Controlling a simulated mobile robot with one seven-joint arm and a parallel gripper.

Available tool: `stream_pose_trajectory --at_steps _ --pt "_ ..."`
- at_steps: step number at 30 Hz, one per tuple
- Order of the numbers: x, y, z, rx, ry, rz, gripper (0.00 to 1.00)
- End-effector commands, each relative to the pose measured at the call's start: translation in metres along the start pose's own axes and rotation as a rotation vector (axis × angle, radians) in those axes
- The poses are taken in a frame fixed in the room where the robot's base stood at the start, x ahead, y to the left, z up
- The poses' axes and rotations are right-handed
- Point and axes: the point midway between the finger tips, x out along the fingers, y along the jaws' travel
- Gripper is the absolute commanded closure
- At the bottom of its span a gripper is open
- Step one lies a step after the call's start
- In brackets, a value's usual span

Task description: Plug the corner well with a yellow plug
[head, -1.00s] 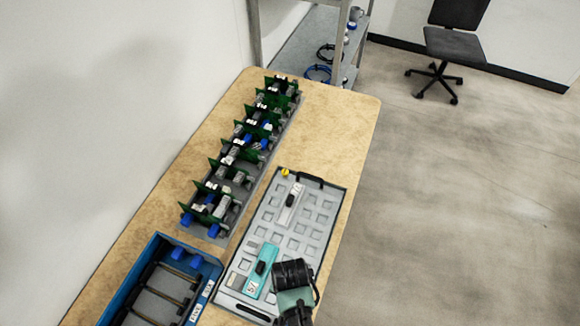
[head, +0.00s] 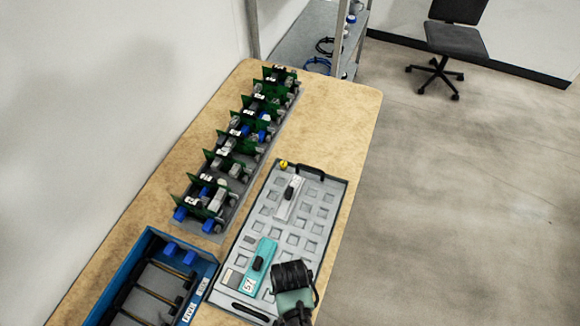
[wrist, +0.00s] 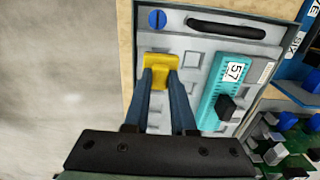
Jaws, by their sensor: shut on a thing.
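My gripper (wrist: 160,80) is shut on a yellow plug (wrist: 160,62) in the wrist view, one dark finger on each side of it. The plug is over the grey tray (wrist: 178,20), near one of its corners. I cannot tell whether it touches the tray or sits in a well; the plug covers what is below it. The tray (head: 335,185) also shows in the head view, with several square wells. There my arm's end hides the fingertips, the plug and the near right part of the tray.
A teal block marked 57 (wrist: 220,88) lies on the tray beside the plug. A white block (head: 290,198) and a yellow round piece (head: 283,164) are farther along. A blue slotted disc (wrist: 157,19) marks the near corner. A green-board rack (head: 240,150) and blue bin (head: 205,270) stand left.

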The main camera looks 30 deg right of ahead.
Motion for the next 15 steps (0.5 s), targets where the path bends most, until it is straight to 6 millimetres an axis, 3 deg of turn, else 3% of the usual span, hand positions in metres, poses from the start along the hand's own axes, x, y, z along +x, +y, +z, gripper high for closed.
stream_pose_trajectory --at_steps 15 --pt "0.032 0.0 0.0 0.0 0.001 0.0 1.0"
